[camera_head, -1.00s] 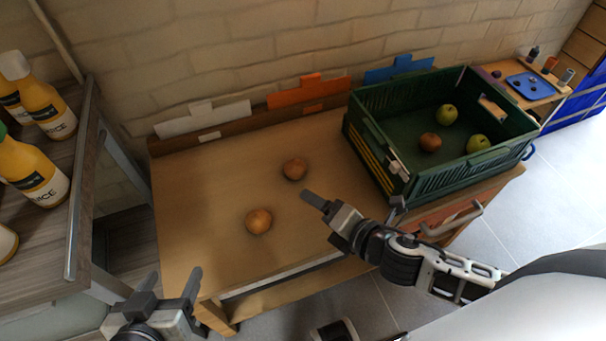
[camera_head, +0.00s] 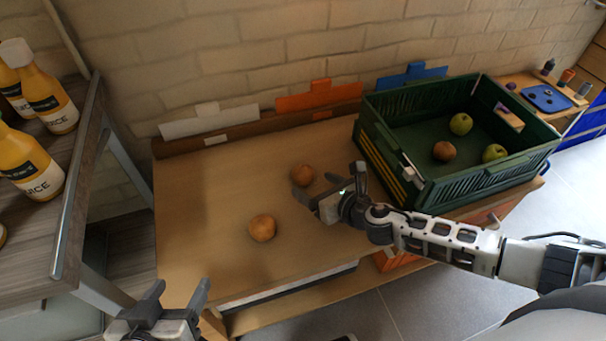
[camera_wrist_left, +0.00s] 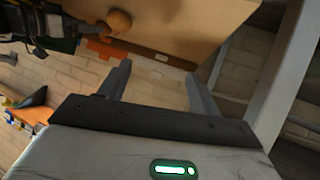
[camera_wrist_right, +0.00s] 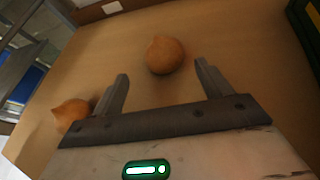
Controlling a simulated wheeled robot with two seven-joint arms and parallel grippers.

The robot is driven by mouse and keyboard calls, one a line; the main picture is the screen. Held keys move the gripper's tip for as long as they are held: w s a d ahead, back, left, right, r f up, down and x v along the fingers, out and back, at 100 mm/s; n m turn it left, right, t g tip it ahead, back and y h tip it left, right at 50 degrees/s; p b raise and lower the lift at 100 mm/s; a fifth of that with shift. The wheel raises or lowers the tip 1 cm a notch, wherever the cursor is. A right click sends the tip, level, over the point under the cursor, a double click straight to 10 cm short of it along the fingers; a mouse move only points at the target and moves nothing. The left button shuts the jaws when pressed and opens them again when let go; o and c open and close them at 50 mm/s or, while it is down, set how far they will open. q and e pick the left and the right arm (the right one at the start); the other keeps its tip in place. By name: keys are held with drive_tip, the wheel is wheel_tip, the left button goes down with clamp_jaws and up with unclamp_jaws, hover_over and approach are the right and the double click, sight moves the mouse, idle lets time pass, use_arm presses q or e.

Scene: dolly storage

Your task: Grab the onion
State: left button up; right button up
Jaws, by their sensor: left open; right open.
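Two round orange-brown onions lie on the wooden table. The farther onion (camera_head: 302,175) is just beyond my right gripper (camera_head: 330,182); the nearer onion (camera_head: 262,228) lies to its lower left. In the right wrist view, one onion (camera_wrist_right: 165,54) sits ahead, between the lines of the open fingers (camera_wrist_right: 162,68), and the other onion (camera_wrist_right: 70,113) is at the left, partly behind a finger. My right gripper is open and empty. My left gripper (camera_head: 180,287) is open and empty at the table's front left. The left wrist view shows one onion (camera_wrist_left: 119,21) at the top.
A green crate (camera_head: 470,187) on the table's right holds two green apples (camera_head: 460,124) and a brown round item (camera_head: 444,151). White, orange (camera_head: 318,97) and blue panels stand along the back edge by the brick wall. A shelf with yellow juice bottles (camera_head: 48,100) is at the left.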

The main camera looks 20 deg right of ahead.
sight(309, 176)
drive_tip(key=x, duration=0.2)
drive_tip(key=b+x, duration=0.1)
drive_tip(key=x, duration=0.1)
drive_tip(key=shift+w+d+r, duration=0.15)
drive_tip(key=shift+d+r, duration=0.15)
drive_tip(key=shift+w+a+f, duration=0.15)
drive_tip(key=shift+w, duration=0.4)
drive_tip(key=c, duration=1.1)
use_arm(q)
drive_tip(key=shift+w+d+f, duration=0.15)
drive_tip(key=shift+w+f, duration=0.05)
drive_tip(key=shift+f, duration=0.8)
